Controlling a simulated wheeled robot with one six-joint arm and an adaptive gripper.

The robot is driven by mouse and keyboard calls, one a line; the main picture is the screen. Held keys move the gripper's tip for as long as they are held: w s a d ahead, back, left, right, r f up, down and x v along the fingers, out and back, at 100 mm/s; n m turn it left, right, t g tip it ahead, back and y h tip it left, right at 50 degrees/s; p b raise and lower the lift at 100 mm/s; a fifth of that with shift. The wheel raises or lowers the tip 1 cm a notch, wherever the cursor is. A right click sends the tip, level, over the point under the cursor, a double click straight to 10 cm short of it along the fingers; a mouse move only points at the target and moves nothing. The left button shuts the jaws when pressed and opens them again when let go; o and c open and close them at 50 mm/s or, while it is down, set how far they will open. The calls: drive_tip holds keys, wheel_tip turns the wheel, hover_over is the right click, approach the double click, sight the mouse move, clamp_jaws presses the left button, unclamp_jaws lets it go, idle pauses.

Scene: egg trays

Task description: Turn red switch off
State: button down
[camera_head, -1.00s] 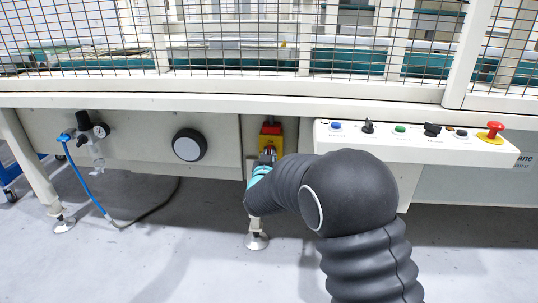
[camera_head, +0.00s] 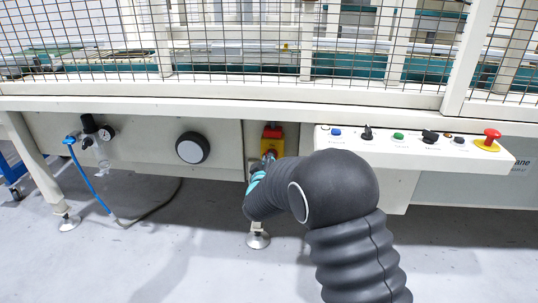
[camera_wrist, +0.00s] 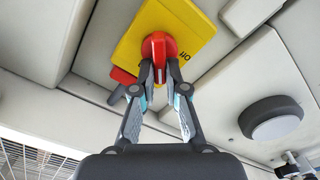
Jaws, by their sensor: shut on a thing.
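The red switch (camera_wrist: 158,46) is a red rotary knob on a yellow plate (camera_wrist: 140,32), seen in the wrist view with the word "Off" on the plate to its right. My gripper (camera_wrist: 159,72) is shut on the red knob, a finger on each side of it. In the head view the yellow and red switch box (camera_head: 272,134) shows on the front panel below the fence. My black arm hides its lower part and most of my gripper (camera_head: 262,168).
A white control panel (camera_head: 400,177) with several buttons and a red emergency stop (camera_head: 491,135) juts out right of the switch. A round black-rimmed knob (camera_head: 192,148) and an air regulator (camera_head: 92,130) with a blue hose are to the left. Wire mesh stands above.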

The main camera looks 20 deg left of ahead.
drive_tip(key=shift+a+f+n+p, duration=0.15)
drive_tip(key=shift+n+p, duration=0.55)
drive_tip(key=shift+n, duration=0.95)
drive_tip(key=shift+f+n+p, duration=0.15)
drive_tip(key=shift+n+p, duration=0.5)
drive_tip(key=shift+n, duration=1.05)
drive_tip(key=shift+a+f+n+p, duration=0.15)
drive_tip(key=shift+n+p, duration=0.55)
drive_tip(key=shift+n, duration=0.95)
drive_tip(key=c, duration=1.2)
unclamp_jaws()
drive_tip(key=shift+s, duration=0.1)
drive_tip(key=v, duration=1.2)
drive_tip(key=shift+f, duration=0.1)
